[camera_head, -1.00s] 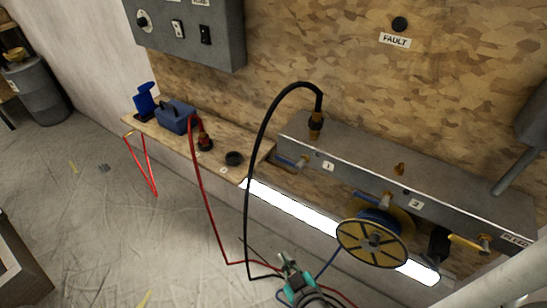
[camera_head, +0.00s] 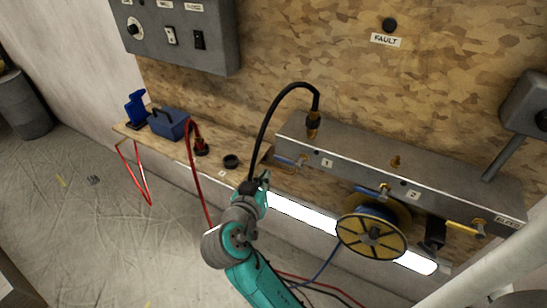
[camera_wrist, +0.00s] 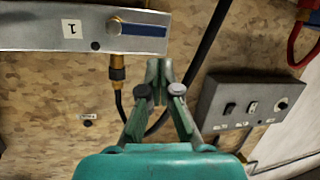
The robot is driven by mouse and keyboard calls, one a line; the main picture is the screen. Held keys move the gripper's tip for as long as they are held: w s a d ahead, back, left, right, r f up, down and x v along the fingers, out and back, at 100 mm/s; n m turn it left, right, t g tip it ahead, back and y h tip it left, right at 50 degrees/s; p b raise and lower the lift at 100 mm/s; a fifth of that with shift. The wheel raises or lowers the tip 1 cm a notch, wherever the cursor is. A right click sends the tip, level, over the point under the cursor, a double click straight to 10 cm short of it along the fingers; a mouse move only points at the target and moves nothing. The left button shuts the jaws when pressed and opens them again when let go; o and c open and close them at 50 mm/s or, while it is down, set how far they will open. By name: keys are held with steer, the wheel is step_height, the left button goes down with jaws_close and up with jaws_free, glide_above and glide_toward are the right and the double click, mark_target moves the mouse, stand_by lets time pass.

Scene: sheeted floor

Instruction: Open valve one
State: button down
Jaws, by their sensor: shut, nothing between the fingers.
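Valve one is the blue-handled valve (camera_head: 290,162) beside the label "1" on the grey manifold (camera_head: 450,188). In the wrist view, which is upside down, its blue handle (camera_wrist: 143,30) lies along the manifold face, reaching right from a brass stem. My gripper (camera_head: 262,178) is just left of and below the handle in the head view. In the wrist view my gripper (camera_wrist: 159,72) has its fingertips together and empty, apart from the handle in the picture. The exact gap to the handle cannot be told.
A black hose (camera_head: 265,128) arches from the manifold top down behind my gripper. A yellow cable reel (camera_head: 372,236) hangs under valve two (camera_head: 372,190). A grey control box (camera_head: 180,38) is on the wall. A blue case (camera_head: 168,124) and a black cup (camera_head: 231,161) stand on the shelf.

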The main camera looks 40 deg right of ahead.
steer(key=shift+w+a+r+m+g+h, duration=0.2)
steer(key=shift+r+m+g, duration=0.25)
steer(key=shift+r+m, duration=0.4)
steer(key=shift+w+a+r+m+g+h, duration=0.1)
steer(key=shift+r+m+g+h, duration=0.15)
steer(key=shift+r+m+g, duration=0.6)
steer(key=shift+w+a+r+m+g+h, duration=0.1)
steer(key=shift+r+m+h, duration=0.25)
steer(key=shift+r, duration=0.9)
glide_above(278, 156)
steer(key=s+a, duration=0.1)
steer(key=s, duration=0.1)
step_height(278, 156, down, 2)
steer(key=f, duration=0.4)
steer(key=shift+w+a+f, duration=0.25)
